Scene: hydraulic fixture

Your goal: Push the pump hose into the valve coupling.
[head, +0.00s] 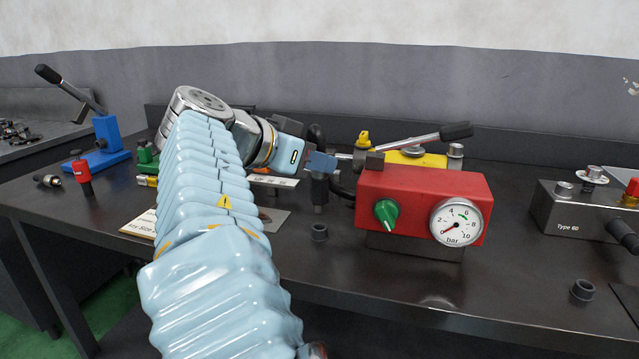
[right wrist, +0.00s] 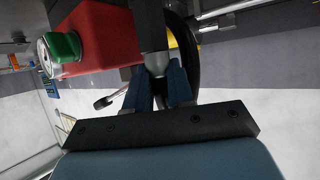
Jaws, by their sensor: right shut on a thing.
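My right gripper (head: 320,164) is left of the red valve block (head: 424,205), which has a green knob (head: 386,213) and a pressure gauge (head: 456,222). Its blue fingers also show in the right wrist view (right wrist: 158,88), shut on the grey collar of a dark cylindrical hose end (right wrist: 151,28). In the head view the hose end (head: 319,190) points down above the bench, apart from the block. A black hose loop (right wrist: 187,50) runs behind it. The valve coupling is not clearly visible. My left gripper is not in view.
A yellow pump (head: 425,160) with a lever (head: 440,134) stands behind the red block. Small black caps (head: 320,232) lie on the dark bench (head: 400,285). A grey "Type 60" block (head: 580,212) is at right, a blue lever stand (head: 108,140) at left.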

